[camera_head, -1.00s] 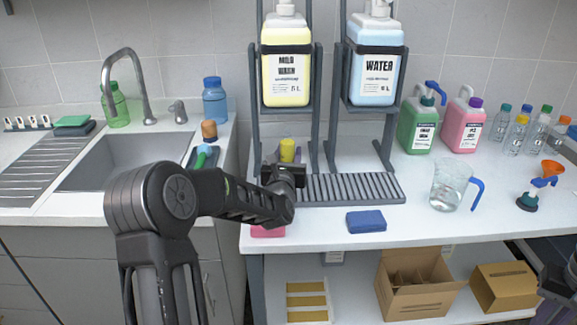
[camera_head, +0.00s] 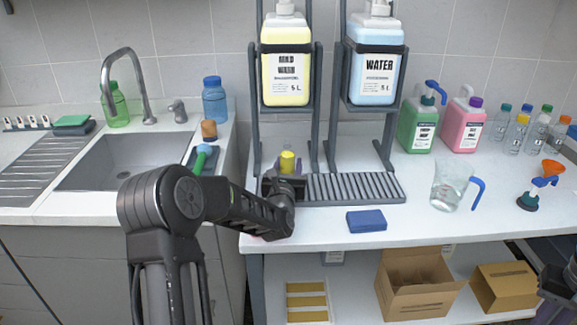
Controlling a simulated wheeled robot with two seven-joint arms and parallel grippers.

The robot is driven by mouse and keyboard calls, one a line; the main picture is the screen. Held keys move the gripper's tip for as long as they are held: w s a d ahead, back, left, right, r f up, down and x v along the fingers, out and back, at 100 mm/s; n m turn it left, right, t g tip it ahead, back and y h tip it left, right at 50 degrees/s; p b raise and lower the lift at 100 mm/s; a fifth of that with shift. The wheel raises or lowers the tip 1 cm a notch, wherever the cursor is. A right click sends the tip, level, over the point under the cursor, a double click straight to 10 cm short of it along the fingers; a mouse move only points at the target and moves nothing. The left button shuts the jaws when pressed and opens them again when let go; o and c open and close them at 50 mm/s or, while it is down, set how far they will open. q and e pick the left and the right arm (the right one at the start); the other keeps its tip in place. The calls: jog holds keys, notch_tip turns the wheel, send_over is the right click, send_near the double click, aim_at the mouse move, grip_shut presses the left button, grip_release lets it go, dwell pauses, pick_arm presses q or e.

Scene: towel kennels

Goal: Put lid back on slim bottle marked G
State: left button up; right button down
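My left gripper (camera_head: 287,166) is over the bench at the left end of the grey rack, pointing away from me. Several slim clear bottles (camera_head: 521,128) with coloured caps stand at the right back of the bench. Their letters are too small to read, so I cannot pick out the one marked G. Part of my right arm, perhaps its gripper (camera_head: 550,290), shows at the lower right edge.
Yellow (camera_head: 287,78) and blue (camera_head: 376,80) jugs hang in stands above the grey rack (camera_head: 352,188). A blue sponge (camera_head: 366,220), a clear jug (camera_head: 449,186), green (camera_head: 415,128) and pink (camera_head: 462,125) containers stand on the bench. The sink (camera_head: 125,160) is left; an open carton (camera_head: 420,295) sits below.

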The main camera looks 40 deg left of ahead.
pick_arm(q)
jog(key=o, duration=0.3)
jog(key=shift+s+r, duration=0.1)
jog(key=shift+r, duration=0.05)
pick_arm(e)
jog(key=shift+r, duration=0.2)
pick_arm(q)
jog(key=v, duration=1.2)
jog(key=shift+b, duration=0.35)
pick_arm(e)
jog(key=shift+f, duration=0.55)
pick_arm(q)
jog(key=shift+d, duration=0.1)
